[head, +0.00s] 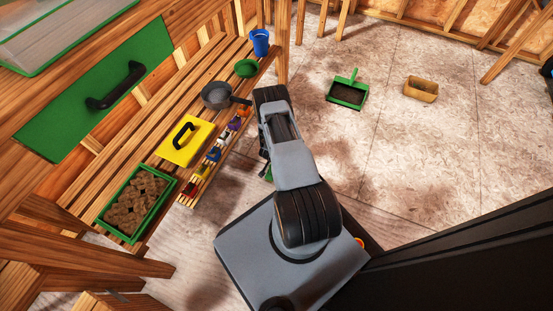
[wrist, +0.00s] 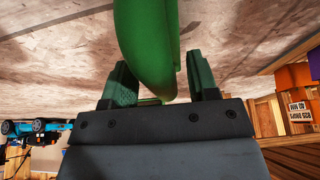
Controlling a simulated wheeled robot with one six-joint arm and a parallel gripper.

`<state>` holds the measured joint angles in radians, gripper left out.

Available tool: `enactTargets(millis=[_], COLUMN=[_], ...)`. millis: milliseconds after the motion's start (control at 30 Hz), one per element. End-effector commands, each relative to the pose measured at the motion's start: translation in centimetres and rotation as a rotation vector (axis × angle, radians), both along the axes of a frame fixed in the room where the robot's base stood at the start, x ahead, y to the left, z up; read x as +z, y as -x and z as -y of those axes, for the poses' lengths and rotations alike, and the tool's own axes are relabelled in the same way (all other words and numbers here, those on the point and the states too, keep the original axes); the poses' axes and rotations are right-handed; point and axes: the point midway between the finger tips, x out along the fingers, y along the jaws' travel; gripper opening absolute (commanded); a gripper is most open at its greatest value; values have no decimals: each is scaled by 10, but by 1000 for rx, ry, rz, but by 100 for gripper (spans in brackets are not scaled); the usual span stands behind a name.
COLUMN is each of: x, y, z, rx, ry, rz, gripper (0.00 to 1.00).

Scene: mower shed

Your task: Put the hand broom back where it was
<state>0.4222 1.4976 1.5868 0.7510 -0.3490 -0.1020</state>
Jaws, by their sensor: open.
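A smooth, rounded green piece (wrist: 147,40) fills the upper middle of the wrist view and reaches between the fingers of my gripper (wrist: 162,85). It looks like the handle of the hand broom, but its bristles are out of sight, so I cannot be sure. The two fingers stand apart, one on each side of it, with a gap showing at the right finger. In the head view my arm hides most of my gripper; only a small green and dark bit shows beside the forearm, low by the shelf's edge.
A slatted wooden shelf (head: 100,192) on the left carries a green tray (head: 128,238), a yellow tool (head: 190,142), a grey pan (head: 215,95), a green bowl (head: 246,68) and a blue cup (head: 261,42). A green dustpan (head: 347,94) and a tan box (head: 421,89) lie on open floor.

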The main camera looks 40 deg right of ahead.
Motion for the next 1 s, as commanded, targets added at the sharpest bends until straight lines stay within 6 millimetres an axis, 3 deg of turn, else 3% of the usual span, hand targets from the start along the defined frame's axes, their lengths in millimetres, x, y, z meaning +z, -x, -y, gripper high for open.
enactTargets(millis=[300, 800, 1000], x=[2, 93, 116], y=[0, 17, 23], z=[0, -32, -41], rx=[0, 1, 0], ry=[0, 1, 0], rz=[0, 1, 0], gripper=[54, 54, 54])
